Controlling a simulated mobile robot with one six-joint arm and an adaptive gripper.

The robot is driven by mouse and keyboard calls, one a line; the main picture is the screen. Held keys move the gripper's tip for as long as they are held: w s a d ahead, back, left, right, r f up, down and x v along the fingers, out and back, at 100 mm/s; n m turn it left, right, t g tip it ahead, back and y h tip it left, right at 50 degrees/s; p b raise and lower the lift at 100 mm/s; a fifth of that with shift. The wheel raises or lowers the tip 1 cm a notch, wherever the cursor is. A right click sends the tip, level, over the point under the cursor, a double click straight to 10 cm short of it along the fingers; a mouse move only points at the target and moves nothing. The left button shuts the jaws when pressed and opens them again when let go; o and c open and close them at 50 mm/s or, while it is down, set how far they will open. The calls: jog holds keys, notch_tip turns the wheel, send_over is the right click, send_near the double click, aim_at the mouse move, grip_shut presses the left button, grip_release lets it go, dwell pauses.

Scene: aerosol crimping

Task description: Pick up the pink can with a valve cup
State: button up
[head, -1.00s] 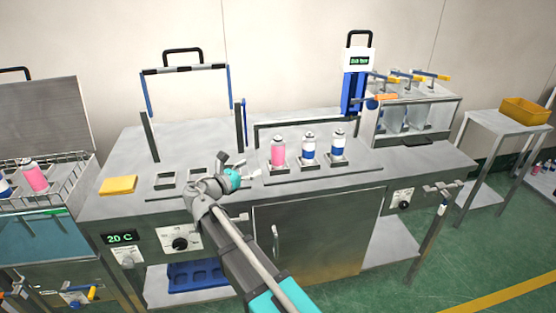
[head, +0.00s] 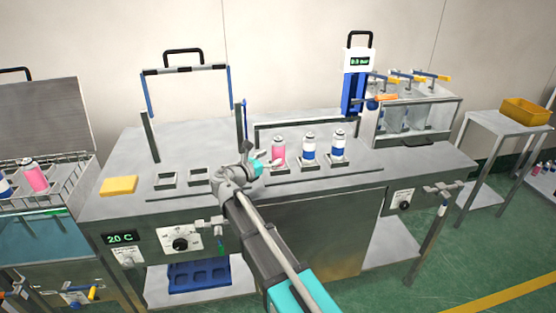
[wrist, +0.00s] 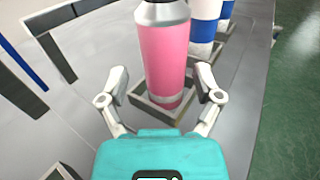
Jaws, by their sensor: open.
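The pink can (head: 278,152) stands upright in a square metal holder on the workbench, the leftmost of three cans in a row. In the wrist view the pink can (wrist: 165,55) fills the upper middle, its silver shoulder at the top; its very top is cut off. My gripper (wrist: 164,88) is open, with one finger on each side of the can's lower part, not closed on it. In the head view my gripper (head: 262,163) is just left of the can and partly overlaps its holder. Whether a valve cup sits on the can is too small to tell.
Two blue-and-white cans (head: 309,150) (head: 339,146) stand close to the right in their own holders. Empty holders (head: 165,180) lie to the left, with a yellow sponge-like block (head: 119,186) beyond. A blue upright device (head: 355,90) stands behind.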

aim_at(282, 143)
jog(key=shift+x, duration=2.6)
jog(key=shift+s+d+r, duration=0.15)
jog(key=shift+r, duration=0.05)
jog(key=c, duration=1.1)
jog(key=shift+r+p, duration=0.1)
jog(key=shift+p, duration=0.2)
jog(key=shift+c, duration=0.2)
notch_tip(282, 143, up, 3)
jog(key=p, duration=0.2)
jog(key=shift+p, duration=0.3)
grip_shut()
jog(key=s+a+r+p, duration=0.1)
jog(key=s+r+p, duration=0.8)
jog(key=s, duration=0.5)
jog(key=shift+a+r+p, duration=0.3)
jog(key=shift+r+p, duration=0.1)
jog(key=shift+p, duration=0.15)
